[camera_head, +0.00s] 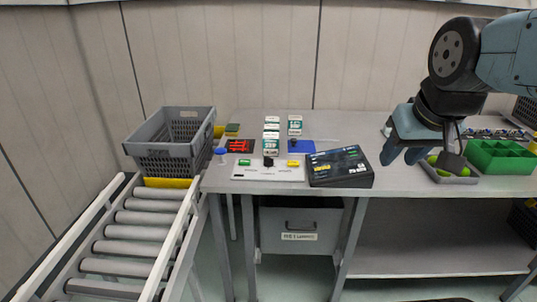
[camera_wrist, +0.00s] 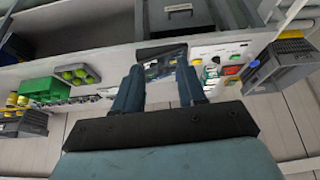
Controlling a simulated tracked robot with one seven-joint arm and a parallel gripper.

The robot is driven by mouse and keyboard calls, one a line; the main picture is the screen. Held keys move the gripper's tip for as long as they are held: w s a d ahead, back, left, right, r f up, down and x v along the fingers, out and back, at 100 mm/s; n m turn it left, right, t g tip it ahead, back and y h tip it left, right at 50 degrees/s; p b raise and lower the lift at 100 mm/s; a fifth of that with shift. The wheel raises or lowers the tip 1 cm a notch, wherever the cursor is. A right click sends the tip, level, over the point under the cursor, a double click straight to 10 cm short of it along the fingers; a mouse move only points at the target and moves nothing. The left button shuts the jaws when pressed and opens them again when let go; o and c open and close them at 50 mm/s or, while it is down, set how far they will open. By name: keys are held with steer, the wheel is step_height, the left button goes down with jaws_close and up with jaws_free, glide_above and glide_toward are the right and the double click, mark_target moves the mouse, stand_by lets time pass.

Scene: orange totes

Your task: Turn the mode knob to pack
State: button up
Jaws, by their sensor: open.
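The white control panel (camera_head: 268,175) lies flat on the workbench, left of the middle. Its black mode knob (camera_head: 268,161) stands near the panel's back edge, between a green label (camera_head: 244,162) and a yellow label (camera_head: 293,163). The knob's pointer direction is too small to read. My gripper (camera_head: 402,156) is open and empty above the right part of the bench, well right of the knob and not touching it. In the wrist view my gripper (camera_wrist: 160,69) has its two blue fingers apart, with a black box (camera_wrist: 162,48) seen beyond them.
The black box (camera_head: 340,167) stands directly right of the panel. White-and-green cartons (camera_head: 271,137) stand behind it, with a red tray (camera_head: 240,146) to the left. A grey crate (camera_head: 170,155) sits by the roller conveyor (camera_head: 130,235). A green bin (camera_head: 498,157) is at right.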

steer(key=w+a+r+n+g, duration=0.1)
steer(key=w+a+r+n, duration=0.1)
steer(key=w, duration=0.5)
steer(key=w+a+r+n+g, duration=0.1)
steer(key=w+a+r, duration=0.1)
steer(key=w, duration=0.5)
steer(key=n+g, duration=0.4)
steer(key=n, duration=0.4)
glide_above(268, 157)
step_height(268, 157, down, 18)
step_height(268, 157, down, 13)
steer(key=shift+f, duration=0.1)
jaws_close()
